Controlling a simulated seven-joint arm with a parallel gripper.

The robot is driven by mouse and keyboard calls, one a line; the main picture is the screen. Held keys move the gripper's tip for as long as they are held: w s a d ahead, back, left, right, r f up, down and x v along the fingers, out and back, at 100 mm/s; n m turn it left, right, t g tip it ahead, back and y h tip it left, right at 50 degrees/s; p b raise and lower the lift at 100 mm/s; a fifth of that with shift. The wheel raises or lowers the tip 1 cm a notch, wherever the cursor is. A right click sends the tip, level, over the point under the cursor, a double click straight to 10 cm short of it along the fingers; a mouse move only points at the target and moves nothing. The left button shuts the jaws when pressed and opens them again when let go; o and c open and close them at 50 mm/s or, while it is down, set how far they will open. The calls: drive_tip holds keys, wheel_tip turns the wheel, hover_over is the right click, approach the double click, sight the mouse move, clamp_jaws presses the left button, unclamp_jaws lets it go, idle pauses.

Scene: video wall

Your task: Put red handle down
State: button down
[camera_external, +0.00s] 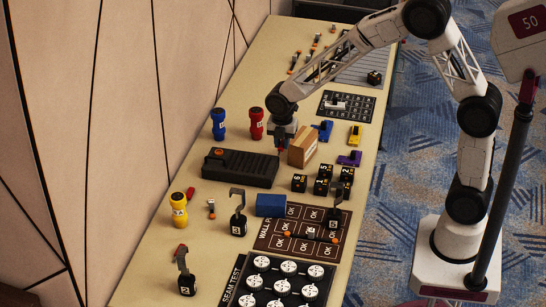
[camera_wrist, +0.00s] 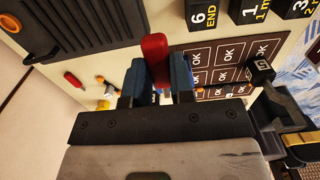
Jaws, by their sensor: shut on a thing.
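My gripper (camera_external: 283,143) hangs over the table behind the black ribbed case, beside the cardboard box. In the wrist view its two blue-grey fingers (camera_wrist: 156,84) are shut on a red handle (camera_wrist: 153,50), which sticks out beyond the fingertips. The handle shows only as a small red patch under my gripper in the outside view (camera_external: 281,151). Its lower part is hidden between the fingers. I cannot tell whether it touches anything below. A second small red piece (camera_external: 190,193) lies on the table by the yellow figure, and also shows in the wrist view (camera_wrist: 73,79).
The black case (camera_external: 240,168) and cardboard box (camera_external: 303,146) stand close to my gripper. Several black numbered cubes (camera_external: 321,186), a blue block (camera_external: 270,205) and the OK board (camera_external: 302,230) lie nearer. Red (camera_external: 256,123) and blue (camera_external: 218,124) figures stand left. Bare table shows at the left edge.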

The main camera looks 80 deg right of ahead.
wheel_tip(320, 180, down, 5)
drive_tip(key=shift+f, duration=0.2)
drive_tip(key=shift+w, duration=0.1)
hover_over(241, 160)
drive_tip(key=shift+a+f, duration=0.1)
drive_tip(key=shift+f, duration=0.6)
idle(0.5)
drive_tip(key=shift+f, duration=1.75)
drive_tip(key=shift+f, duration=0.2)
drive_tip(key=c, duration=1)
unclamp_jaws()
